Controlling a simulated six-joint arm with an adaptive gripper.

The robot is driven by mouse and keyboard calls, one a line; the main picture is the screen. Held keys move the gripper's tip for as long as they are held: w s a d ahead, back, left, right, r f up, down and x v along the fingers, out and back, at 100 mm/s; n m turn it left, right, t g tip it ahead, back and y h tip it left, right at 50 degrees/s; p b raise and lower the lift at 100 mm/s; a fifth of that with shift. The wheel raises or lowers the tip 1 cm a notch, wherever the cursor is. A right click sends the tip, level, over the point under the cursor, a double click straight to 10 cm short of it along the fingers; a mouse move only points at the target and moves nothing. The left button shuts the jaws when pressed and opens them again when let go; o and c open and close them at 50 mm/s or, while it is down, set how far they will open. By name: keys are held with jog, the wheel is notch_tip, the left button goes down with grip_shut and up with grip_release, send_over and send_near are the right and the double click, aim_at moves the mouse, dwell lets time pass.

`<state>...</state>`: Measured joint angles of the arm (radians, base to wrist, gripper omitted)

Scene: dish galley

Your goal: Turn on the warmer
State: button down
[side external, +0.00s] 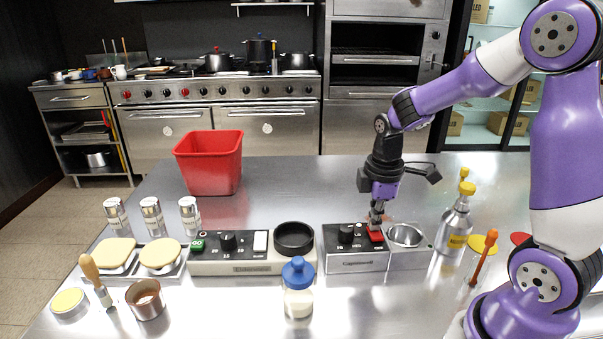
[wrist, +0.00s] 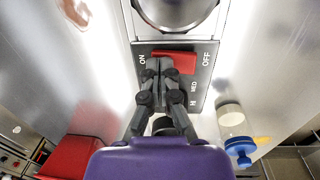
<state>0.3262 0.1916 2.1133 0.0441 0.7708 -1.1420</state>
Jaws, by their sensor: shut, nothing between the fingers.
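The warmer (side external: 357,263) is a steel unit with a black panel, a black dial (side external: 346,233), a red switch (side external: 375,236) and a round metal well (side external: 405,236) at its right. In the wrist view, the red switch (wrist: 186,57) lies between the ON mark at left and the OFF mark at right. My gripper (side external: 376,222) is shut and empty, pointing down at the switch. In the wrist view, my fingertips (wrist: 165,66) overlap the switch's left part, on the ON side. I cannot tell whether they press it. My fingers hide part of the panel and dial.
A second control unit (side external: 235,267) with a black round top (side external: 294,238) stands to the left. A blue-lidded jar (side external: 298,285) stands in front. A yellow-capped bottle (side external: 453,229) and an orange-handled tool (side external: 483,258) are at right. A red bin (side external: 209,163) stands behind; the counter beside it is clear.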

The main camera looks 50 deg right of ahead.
jog(key=shift+s+a, duration=0.15)
jog(key=shift+s+a+r, duration=0.15)
jog(key=shift+s+a, duration=0.3)
jog(key=shift+r, duration=0.1)
dwell(0.3)
notch_tip(320, 180, up, 14)
jog(key=w+d, duration=0.1)
jog(key=shift+w+d, duration=0.15)
jog(key=shift+w, duration=0.05)
jog(key=s+a+f+m+t, duration=0.3)
jog(key=s+a+m+t, duration=0.2)
jog(key=a+m, duration=0.4)
jog(key=shift+s+a+y, duration=0.3)
jog(key=shift+s+a, duration=0.2)
jog(key=shift+s, duration=0.2)
dwell(0.9)
